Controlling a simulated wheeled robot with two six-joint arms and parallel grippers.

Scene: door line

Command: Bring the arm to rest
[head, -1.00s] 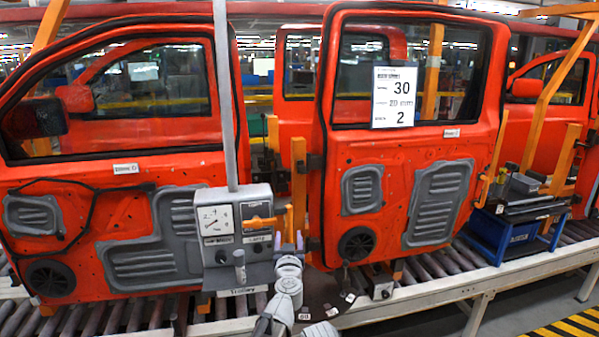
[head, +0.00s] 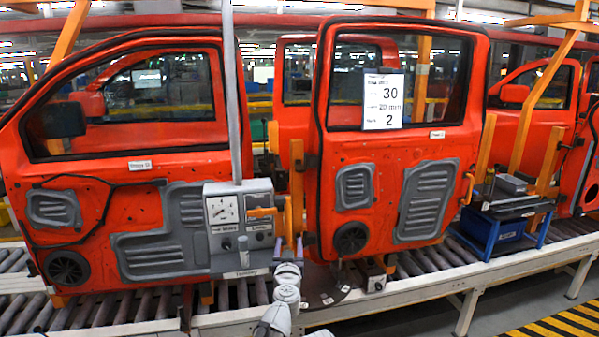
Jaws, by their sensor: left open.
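My left arm comes up from the bottom of the head view. My left gripper (head: 288,248) is open and stands upright in front of the line, just right of a grey control box (head: 238,222) with a dial gauge and an orange lever (head: 262,212). The fingers are empty as far as I can see, below and right of the lever; whether they touch anything is unclear. A red front door (head: 110,190) hangs at the left and a red rear door (head: 395,180) in the middle. My right gripper is not in view.
A roller conveyor (head: 420,262) with a pale rail runs across below the doors. A blue stand (head: 497,232) with tools is at the right. Orange posts (head: 297,185) rise between the doors. A paper sign (head: 384,100) is on the rear door's window. Yellow-black floor stripes lie bottom right.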

